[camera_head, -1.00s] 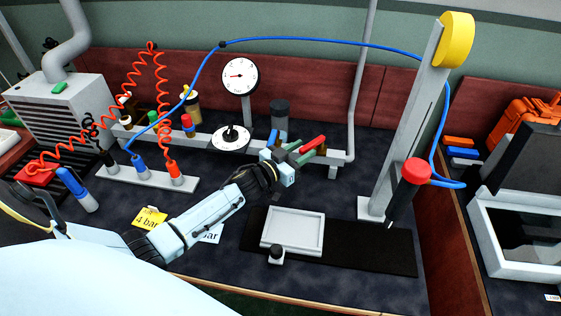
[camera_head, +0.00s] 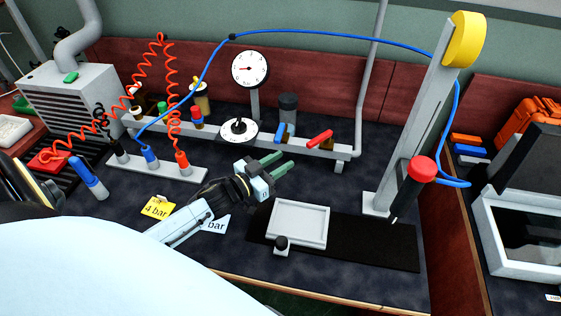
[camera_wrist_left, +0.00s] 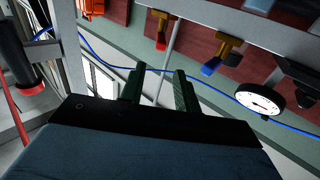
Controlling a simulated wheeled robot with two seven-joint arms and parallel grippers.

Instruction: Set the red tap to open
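The red tap (camera_head: 320,138) sits near the right end of the grey rail at the back of the bench. Its red handle slants up to the right in the head view. In the left wrist view the red handle (camera_wrist_left: 160,43) hangs at a brass body, beyond my fingers. A blue-handled tap (camera_head: 281,131) sits left of it. My left gripper (camera_head: 279,164) is in front of the rail, apart from both taps, with green fingers pointing right and slightly up. The left wrist view shows its fingers (camera_wrist_left: 159,86) apart with nothing between them. My right gripper is not in view.
A white dial gauge (camera_head: 249,68) stands behind the rail. A white tray (camera_head: 298,224) lies on a black mat right of my wrist. A grey post (camera_head: 408,130) with a yellow disc and red-topped part stands at right. A blue hose arches above the rail.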

